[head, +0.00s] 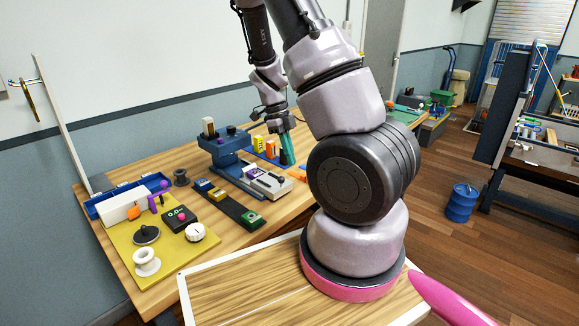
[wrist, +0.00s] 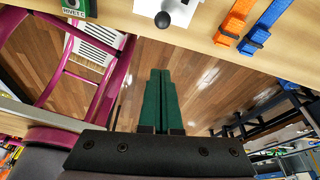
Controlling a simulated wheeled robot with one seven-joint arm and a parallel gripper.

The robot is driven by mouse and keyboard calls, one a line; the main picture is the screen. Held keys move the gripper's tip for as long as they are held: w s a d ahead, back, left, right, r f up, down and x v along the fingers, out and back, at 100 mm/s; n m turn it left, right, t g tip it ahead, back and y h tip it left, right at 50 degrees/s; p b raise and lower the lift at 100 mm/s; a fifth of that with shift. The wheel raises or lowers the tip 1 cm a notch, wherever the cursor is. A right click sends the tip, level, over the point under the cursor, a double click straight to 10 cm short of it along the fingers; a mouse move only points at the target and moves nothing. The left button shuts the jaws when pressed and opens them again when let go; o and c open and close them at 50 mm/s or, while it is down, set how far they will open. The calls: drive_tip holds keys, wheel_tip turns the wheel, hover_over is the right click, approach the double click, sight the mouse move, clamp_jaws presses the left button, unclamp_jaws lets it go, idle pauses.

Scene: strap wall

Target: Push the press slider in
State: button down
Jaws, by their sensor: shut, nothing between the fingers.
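No part is labelled as the press slider, so I cannot tell for sure which one it is. A blue press-like stand (head: 224,149) with upright dark and pale knobs stands on the wooden bench. In front of it is a grey box (head: 264,181) with a purple square and a dark lever. My gripper (head: 287,149) has teal fingers, pointing down above the bench behind the grey box. In the wrist view the fingers (wrist: 160,101) are together and empty, with floor beyond them. A black ball knob (wrist: 162,19) on a pale plate shows near the top edge, apart from the fingertips.
A yellow board (head: 164,251) with knobs and a spool lies at the bench's left end. A dark strip (head: 227,207) with coloured blocks lies before the press. Orange (wrist: 236,17) and blue straps (wrist: 266,25) lie right of the ball knob. A blue drum (head: 462,203) stands on the floor.

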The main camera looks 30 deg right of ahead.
drive_tip(key=x, duration=0.8)
drive_tip(key=shift+s+d+f, duration=0.1)
drive_tip(key=shift+s+f, duration=0.1)
drive_tip(key=shift+f, duration=0.15)
drive_tip(key=shift+w+a+r, duration=0.15)
drive_tip(key=shift+w+a, duration=0.55)
drive_tip(key=shift+w, duration=0.4)
drive_tip(key=shift+w+a+r, duration=0.2)
drive_tip(key=shift+w+a, duration=0.15)
drive_tip(key=shift+w, duration=0.3)
approach(265, 176)
drive_tip(key=x, duration=0.5)
drive_tip(key=shift+s+d+f, duration=0.1)
drive_tip(key=shift+s+f, duration=0.05)
drive_tip(key=shift+w, duration=0.2)
